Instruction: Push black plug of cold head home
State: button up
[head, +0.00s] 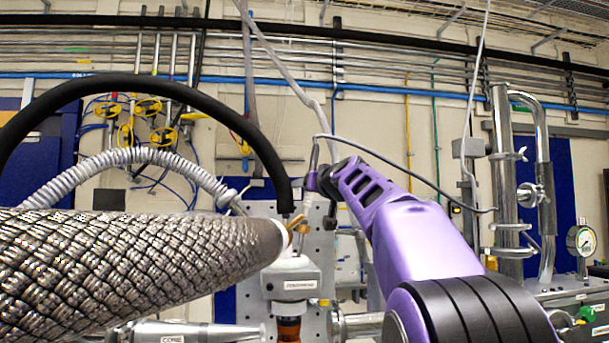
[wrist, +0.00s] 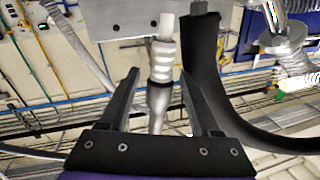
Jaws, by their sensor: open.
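The cold head (head: 292,280) is a pale labelled block with a copper-coloured cylinder below it, low in the middle of the head view. A thick black hose (head: 265,150) arches down to its top. In the wrist view my gripper (wrist: 160,75) is open. The black hose (wrist: 203,45) ends at the metal block (wrist: 120,15) just right of the fingers. In the head view my gripper (head: 322,183) is near the hose end.
A large braided hose (head: 140,265) fills the lower left, with a grey corrugated hose (head: 150,158) above it. Brass fittings (head: 300,226) stand close to the black hose end. A thin grey cable (head: 425,182) hangs across my arm. A pressure gauge (head: 584,240) is at far right.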

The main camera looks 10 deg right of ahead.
jog(key=shift+w+a+p, duration=0.2)
jog(key=shift+w+p, duration=0.25)
jog(key=shift+w, duration=0.55)
